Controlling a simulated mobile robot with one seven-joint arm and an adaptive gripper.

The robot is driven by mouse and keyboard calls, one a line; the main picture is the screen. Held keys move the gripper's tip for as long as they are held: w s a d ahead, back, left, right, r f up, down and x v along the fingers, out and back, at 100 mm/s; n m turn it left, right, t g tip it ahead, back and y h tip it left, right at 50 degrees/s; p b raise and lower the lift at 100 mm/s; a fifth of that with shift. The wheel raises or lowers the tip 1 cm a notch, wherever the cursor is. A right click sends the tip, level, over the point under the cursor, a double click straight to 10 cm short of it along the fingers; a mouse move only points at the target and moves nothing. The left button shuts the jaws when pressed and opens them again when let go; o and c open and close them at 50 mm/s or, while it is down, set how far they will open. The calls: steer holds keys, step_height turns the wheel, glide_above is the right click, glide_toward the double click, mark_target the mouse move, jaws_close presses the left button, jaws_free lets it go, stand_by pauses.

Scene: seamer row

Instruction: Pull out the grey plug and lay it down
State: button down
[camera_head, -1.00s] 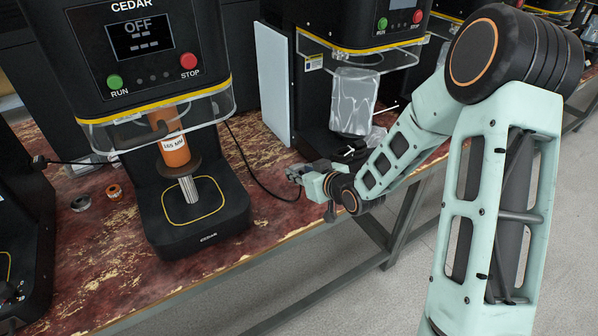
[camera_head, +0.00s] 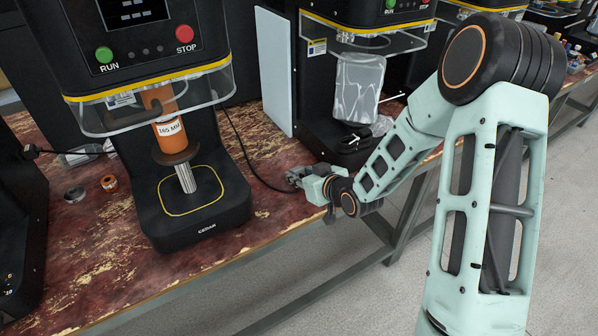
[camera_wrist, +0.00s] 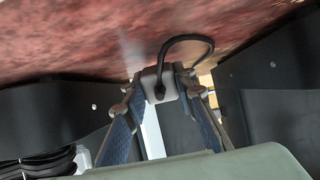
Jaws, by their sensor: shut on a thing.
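The grey plug (camera_wrist: 159,84) is a pale block with a black cable (camera_wrist: 187,39) looping from it, seen in the wrist view. My gripper (camera_wrist: 160,82) is shut on it, with one finger on each side. In the head view my gripper (camera_head: 296,180) is low over the bench near its front edge, right of the CEDAR machine. The black cable (camera_head: 243,150) runs from behind that machine to my gripper. The plug is too small to make out in the head view. I cannot tell whether it touches the bench. No socket shows around it.
The CEDAR machine (camera_head: 192,223) stands left, with an orange 165 MM cylinder (camera_head: 170,136) above its base. A second machine (camera_head: 335,150) with a plastic-wrapped part (camera_head: 358,87) stands behind my arm. The red, worn bench top (camera_head: 262,215) is clear between them. Two small rings lie farther left.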

steer(key=shift+f, duration=0.45)
steer(key=c, duration=1.5)
jaws_free()
steer(key=shift+r, duration=0.1)
steer(key=v, duration=1.2)
steer(key=shift+d, duration=0.1)
